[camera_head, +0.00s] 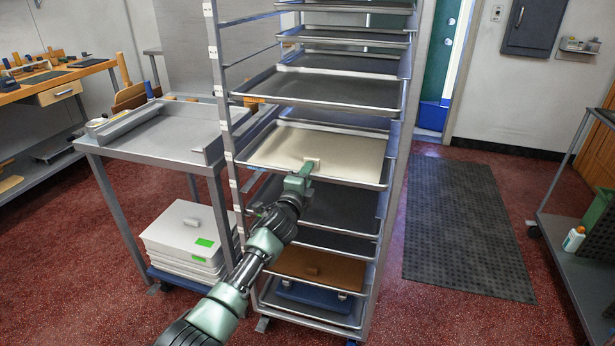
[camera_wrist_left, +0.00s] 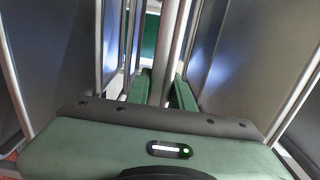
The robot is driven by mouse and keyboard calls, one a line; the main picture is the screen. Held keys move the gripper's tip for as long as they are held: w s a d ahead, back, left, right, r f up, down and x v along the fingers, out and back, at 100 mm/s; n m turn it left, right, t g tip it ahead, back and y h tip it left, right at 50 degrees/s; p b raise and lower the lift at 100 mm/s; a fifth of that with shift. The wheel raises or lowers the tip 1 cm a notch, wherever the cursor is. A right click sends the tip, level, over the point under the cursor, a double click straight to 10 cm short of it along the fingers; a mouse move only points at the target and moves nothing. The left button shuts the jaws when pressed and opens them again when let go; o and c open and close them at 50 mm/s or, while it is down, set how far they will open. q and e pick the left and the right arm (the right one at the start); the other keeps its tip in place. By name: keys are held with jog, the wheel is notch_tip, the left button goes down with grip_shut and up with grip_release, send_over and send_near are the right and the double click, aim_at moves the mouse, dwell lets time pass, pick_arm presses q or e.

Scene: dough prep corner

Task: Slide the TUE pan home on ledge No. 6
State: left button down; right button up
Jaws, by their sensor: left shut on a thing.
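A tall metal rack (camera_head: 222,115) holds several sheet pans on its ledges, with small white labels down its left post. A pan with a pale cream surface (camera_head: 345,150) sits at middle height in the rack. Its front sticks out a little. My left gripper (camera_head: 308,170) is at the front rim of this pan, near its middle, and is shut on it beside a small beige tab (camera_head: 315,162). The left wrist view shows the green fingers (camera_wrist_left: 165,90) around a metal rim. The label writing is too small to read. My right gripper is not in view.
A dark pan (camera_head: 320,88) sits above and another (camera_head: 335,205) below the pale one. A steel table (camera_head: 165,148) stands close left of the rack, with stacked pale lidded boxes (camera_head: 185,228) below. A dark floor mat (camera_head: 465,225) lies right.

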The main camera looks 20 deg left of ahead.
pick_arm(q)
jog(key=shift+w+d+r+b, duration=0.1)
jog(key=shift+w+b, duration=0.8)
jog(key=shift+w, duration=0.35)
jog(key=c, duration=1.1)
grip_release()
jog(key=shift+s, duration=0.15)
jog(key=shift+c, duration=0.2)
jog(key=shift+f, duration=0.2)
jog(key=s+p, duration=0.2)
jog(key=shift+s+r+p, duration=0.2)
jog(key=shift+r+p, duration=0.05)
jog(key=shift+p, duration=0.05)
jog(key=s+p, duration=0.3)
jog(key=s, duration=0.2)
jog(key=shift+s+f, duration=0.1)
jog(key=shift+s, duration=0.2)
jog(key=shift+f, duration=0.1)
